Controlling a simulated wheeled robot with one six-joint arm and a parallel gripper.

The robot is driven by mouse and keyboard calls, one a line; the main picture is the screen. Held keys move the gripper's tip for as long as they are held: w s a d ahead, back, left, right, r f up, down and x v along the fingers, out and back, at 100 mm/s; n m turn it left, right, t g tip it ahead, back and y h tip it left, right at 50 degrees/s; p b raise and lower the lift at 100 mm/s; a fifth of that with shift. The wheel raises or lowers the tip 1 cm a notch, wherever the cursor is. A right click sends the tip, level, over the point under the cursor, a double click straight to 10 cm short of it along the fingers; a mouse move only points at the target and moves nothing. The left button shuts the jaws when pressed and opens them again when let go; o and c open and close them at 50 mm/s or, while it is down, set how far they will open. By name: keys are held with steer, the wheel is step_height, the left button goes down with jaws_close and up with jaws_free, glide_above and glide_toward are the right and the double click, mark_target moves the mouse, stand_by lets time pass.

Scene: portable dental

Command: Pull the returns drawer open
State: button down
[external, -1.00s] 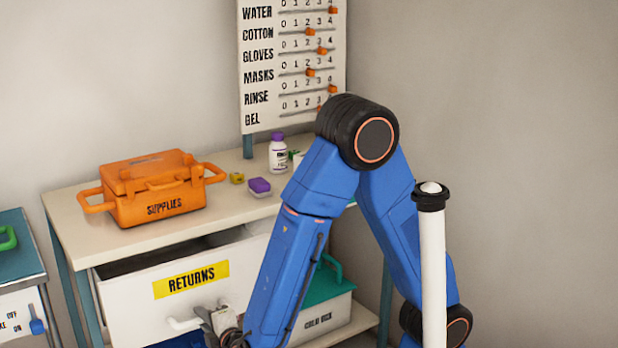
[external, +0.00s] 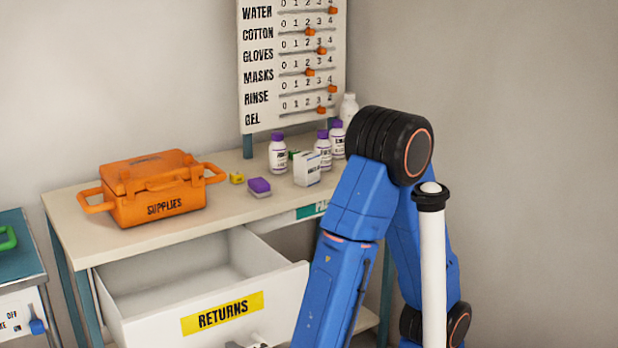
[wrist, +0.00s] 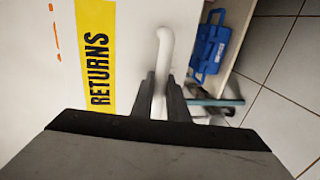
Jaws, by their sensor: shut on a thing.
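The white returns drawer (external: 272,303) stands well out of the table in the external view, its inside bare and empty where I can see it. Its yellow RETURNS label (external: 222,314) faces front. In the wrist view the same label (wrist: 97,55) is to the left of the white bar handle (wrist: 162,50). My gripper (wrist: 163,88) is shut on that handle, one dark finger on each side of it. In the external view the gripper is mostly out of the picture at the bottom edge, and my arm hides the drawer's right side.
On the table top (external: 215,222) stand an orange SUPPLIES box (external: 160,190), a purple-topped block (external: 259,187), a small white carton (external: 307,169) and several purple-capped bottles. A blue case (wrist: 210,45) shows below the drawer. A teal-topped cart (external: 18,260) stands at left.

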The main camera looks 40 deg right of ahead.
steer(key=c, duration=2)
jaws_free()
steer(key=v, duration=0.7)
steer(key=shift+s, duration=0.3)
